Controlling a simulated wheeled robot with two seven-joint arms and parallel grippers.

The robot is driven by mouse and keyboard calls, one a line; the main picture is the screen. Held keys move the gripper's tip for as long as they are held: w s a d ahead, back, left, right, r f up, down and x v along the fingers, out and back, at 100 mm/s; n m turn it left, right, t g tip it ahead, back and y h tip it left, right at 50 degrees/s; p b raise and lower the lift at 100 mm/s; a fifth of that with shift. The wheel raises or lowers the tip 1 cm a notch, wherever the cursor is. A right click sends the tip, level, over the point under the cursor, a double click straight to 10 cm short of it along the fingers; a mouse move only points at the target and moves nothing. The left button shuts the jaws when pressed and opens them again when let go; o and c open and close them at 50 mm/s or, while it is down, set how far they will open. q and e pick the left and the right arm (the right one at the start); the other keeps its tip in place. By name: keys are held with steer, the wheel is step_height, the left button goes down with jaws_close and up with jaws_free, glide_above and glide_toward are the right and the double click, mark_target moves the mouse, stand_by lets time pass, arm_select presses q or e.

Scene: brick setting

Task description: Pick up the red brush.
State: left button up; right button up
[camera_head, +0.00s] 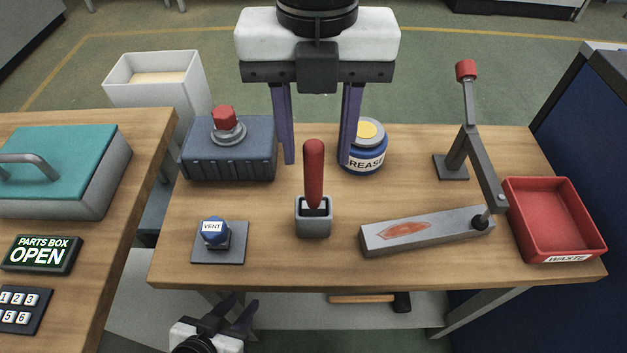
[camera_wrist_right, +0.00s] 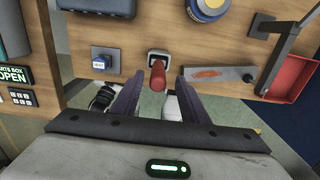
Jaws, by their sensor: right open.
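The red brush (camera_head: 313,172) stands upright, handle up, in a small grey holder (camera_head: 313,222) at the middle of the wooden table. Its lower end is hidden in the holder. My right gripper (camera_head: 318,163) is above the table, its two purple fingers apart and empty. In the right wrist view, the brush handle (camera_wrist_right: 158,76) appears between the fingertips of the right gripper (camera_wrist_right: 158,84), with a gap on each side. My left gripper (camera_head: 236,314) is low, in front of the table's near edge, with its dark fingers apart and nothing seen between them.
A dark blue box with a red knob (camera_head: 228,155) and a grease tin (camera_head: 366,150) stand behind the brush. The VENT button (camera_head: 214,233) is front left. A grey block (camera_head: 410,235), a lever (camera_head: 460,150) and the red waste tray (camera_head: 515,190) are right.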

mark_target(314, 177)
steer(key=shift+s+f, duration=0.15)
steer(key=shift+f, duration=0.35)
step_height(314, 177, down, 6)
steer(key=shift+a+r+p, duration=0.15)
steer(key=shift+p, duration=0.15)
steer(key=shift+c, duration=0.5)
jaws_close()
